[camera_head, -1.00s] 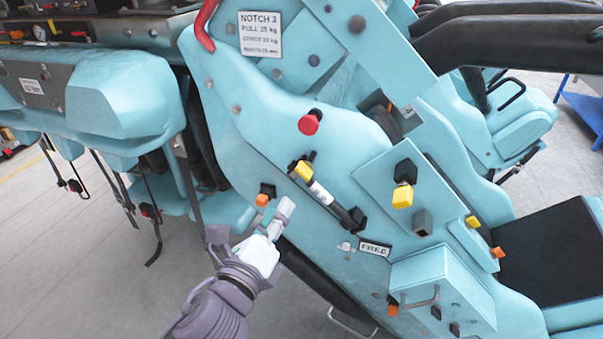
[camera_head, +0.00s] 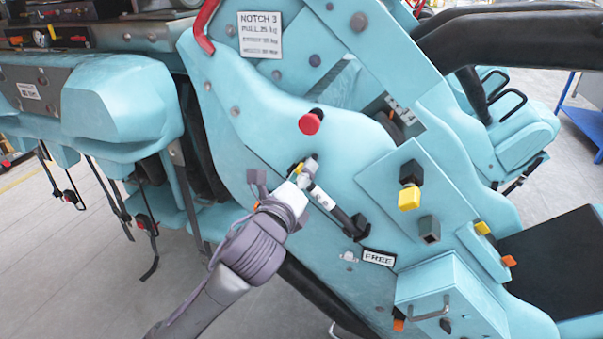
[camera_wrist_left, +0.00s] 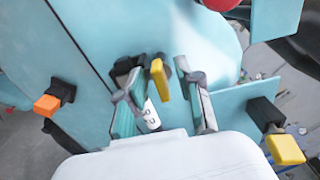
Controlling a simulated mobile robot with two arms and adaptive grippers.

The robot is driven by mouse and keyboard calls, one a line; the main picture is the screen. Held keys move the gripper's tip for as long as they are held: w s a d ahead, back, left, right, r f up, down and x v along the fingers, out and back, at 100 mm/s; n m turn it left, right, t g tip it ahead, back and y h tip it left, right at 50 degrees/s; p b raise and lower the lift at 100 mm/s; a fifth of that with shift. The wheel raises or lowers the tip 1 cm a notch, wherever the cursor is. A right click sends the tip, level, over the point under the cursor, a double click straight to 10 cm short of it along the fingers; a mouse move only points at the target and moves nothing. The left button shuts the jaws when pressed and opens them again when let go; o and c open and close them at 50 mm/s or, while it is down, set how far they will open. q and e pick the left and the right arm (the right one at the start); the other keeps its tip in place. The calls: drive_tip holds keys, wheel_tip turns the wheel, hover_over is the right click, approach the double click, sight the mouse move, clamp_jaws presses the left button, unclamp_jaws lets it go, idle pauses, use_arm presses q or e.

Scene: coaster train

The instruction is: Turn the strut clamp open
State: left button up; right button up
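The strut (camera_head: 330,206), a grey-and-white cylinder with black ends, lies slanted on the light-blue side panel. At its upper end is the clamp with a yellow handle (camera_head: 298,169), partly hidden by my left gripper (camera_head: 306,172). In the left wrist view, the yellow handle (camera_wrist_left: 160,80) stands between the two fingers of my left gripper (camera_wrist_left: 162,92). The fingers are apart, with a visible gap between the handle and the right finger. Part of the strut (camera_wrist_left: 151,114) shows below the handle. My right gripper is not in view.
A red button (camera_head: 310,122) sticks out above the clamp. A yellow-capped black knob (camera_head: 409,197) and a grey square knob (camera_head: 429,229) are to the right. A "FREE" label (camera_head: 379,257) is below the strut's lower end. A light-blue box with a handle (camera_head: 452,294) juts out lower right.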

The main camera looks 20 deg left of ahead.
use_arm(q)
clamp_jaws()
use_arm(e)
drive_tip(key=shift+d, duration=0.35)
use_arm(q)
drive_tip(key=shift+n, duration=0.3)
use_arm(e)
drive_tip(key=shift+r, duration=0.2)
use_arm(q)
drive_tip(key=n+p, duration=0.1)
drive_tip(key=n, duration=0.1)
drive_tip(key=shift+n+p, duration=0.4)
drive_tip(key=n+p, duration=0.1)
drive_tip(key=n, duration=0.3)
drive_tip(key=shift+f+p, duration=0.15)
drive_tip(key=shift+p, duration=0.15)
drive_tip(key=n+p, duration=0.1)
drive_tip(key=n, duration=0.4)
drive_tip(key=n+p, duration=0.1)
drive_tip(key=n, duration=0.4)
drive_tip(key=shift+f+p, duration=0.2)
drive_tip(key=shift+p, duration=0.2)
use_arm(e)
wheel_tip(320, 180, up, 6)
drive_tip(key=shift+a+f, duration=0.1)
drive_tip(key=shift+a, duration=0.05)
use_arm(q)
drive_tip(key=shift+n, duration=0.3)
